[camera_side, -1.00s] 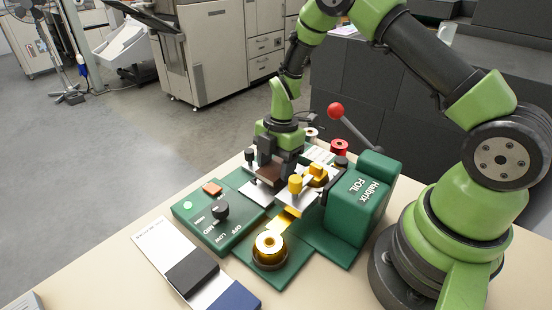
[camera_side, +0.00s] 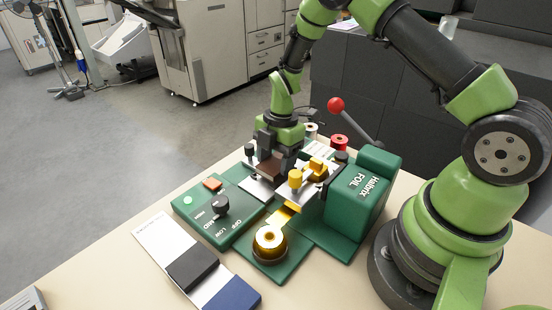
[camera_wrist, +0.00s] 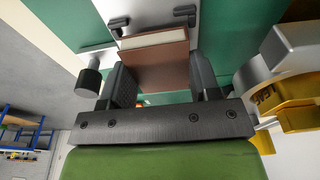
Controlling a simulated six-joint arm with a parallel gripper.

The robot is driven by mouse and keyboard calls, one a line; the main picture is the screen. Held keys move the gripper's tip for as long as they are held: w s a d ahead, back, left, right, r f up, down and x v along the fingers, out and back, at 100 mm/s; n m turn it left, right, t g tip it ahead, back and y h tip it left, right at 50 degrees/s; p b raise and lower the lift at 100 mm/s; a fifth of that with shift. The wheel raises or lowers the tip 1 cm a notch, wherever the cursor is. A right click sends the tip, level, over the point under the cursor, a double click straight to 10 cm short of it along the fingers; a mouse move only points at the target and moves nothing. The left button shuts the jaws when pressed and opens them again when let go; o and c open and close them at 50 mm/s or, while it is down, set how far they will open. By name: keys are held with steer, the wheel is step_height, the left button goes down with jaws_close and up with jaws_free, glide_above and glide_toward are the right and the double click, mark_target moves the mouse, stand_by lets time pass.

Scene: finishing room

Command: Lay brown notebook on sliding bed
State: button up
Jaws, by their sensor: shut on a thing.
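The brown notebook (camera_side: 268,168) is small, with a brown cover and a pale page edge that shows in the wrist view (camera_wrist: 155,66). My gripper (camera_side: 274,150) points down and is shut on it, one dark finger on each side, as the wrist view shows (camera_wrist: 162,88). The sliding bed (camera_side: 256,190) is a silver plate on the green foil machine, with dark stops in the wrist view (camera_wrist: 150,12). The notebook is over or at the bed's rear part; I cannot tell whether it touches. My fingers hide part of it.
A dark knob (camera_wrist: 89,82) is close by my fingers. A swatch strip (camera_side: 192,266) lies in front.

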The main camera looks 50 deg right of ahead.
steer(key=shift+f, duration=0.65)
steer(key=o, duration=0.6)
steer(key=r, duration=0.3)
steer(key=d+r, duration=0.1)
steer(key=r, duration=0.7)
steer(key=shift+d, duration=0.35)
